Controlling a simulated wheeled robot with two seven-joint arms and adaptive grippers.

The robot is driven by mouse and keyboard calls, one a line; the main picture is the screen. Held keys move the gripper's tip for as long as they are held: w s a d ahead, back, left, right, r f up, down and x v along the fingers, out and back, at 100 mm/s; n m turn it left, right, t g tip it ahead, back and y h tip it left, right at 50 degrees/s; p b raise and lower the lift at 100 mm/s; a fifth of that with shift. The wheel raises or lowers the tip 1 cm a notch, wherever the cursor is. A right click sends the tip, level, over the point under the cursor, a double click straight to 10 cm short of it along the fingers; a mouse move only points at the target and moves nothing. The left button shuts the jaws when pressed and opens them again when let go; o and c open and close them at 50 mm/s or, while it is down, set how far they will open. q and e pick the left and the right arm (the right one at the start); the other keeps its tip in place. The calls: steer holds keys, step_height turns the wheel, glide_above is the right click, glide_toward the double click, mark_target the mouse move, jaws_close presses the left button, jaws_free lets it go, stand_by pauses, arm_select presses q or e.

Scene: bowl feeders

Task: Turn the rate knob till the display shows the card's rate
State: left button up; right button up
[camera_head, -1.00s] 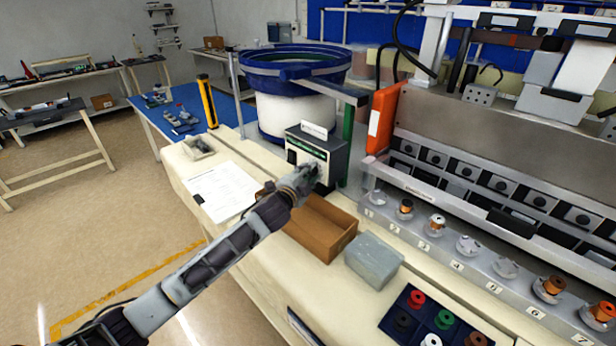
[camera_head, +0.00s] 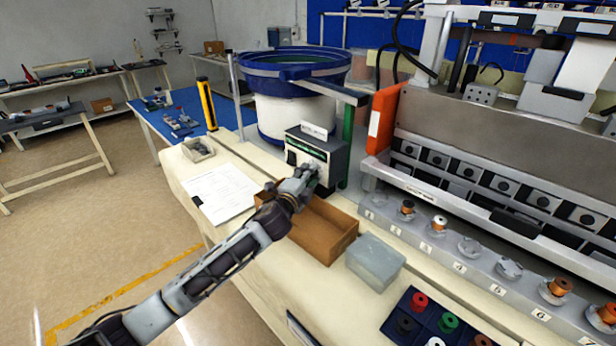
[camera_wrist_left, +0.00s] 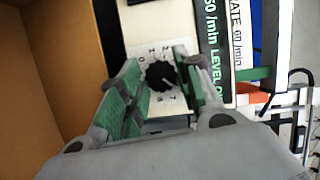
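The feeder's control box (camera_head: 318,155) stands below the blue bowl, with a green-lit display on its front. In the left wrist view the black rate knob (camera_wrist_left: 160,75) sits on a white numbered dial. The display (camera_wrist_left: 213,50) shows what looks like 50 /min and LEVEL; its top is cut off by the frame edge. The white card (camera_wrist_left: 237,30) beside it reads RATE 60 /min. My left gripper (camera_head: 306,176) is at the box front; in the wrist view its green-padded fingers (camera_wrist_left: 157,88) are open, one either side of the knob, with a gap visible on the left.
An open brown box (camera_head: 318,230) lies just below the gripper, and its wall fills the wrist view's left. A grey block (camera_head: 375,262), a paper sheet (camera_head: 220,192) and a spool tray (camera_head: 432,318) are on the bench. An orange-sided machine (camera_head: 382,118) stands at right.

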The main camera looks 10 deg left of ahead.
steer(key=shift+a, duration=0.15)
steer(key=shift+a, duration=0.15)
steer(key=shift+r, duration=0.2)
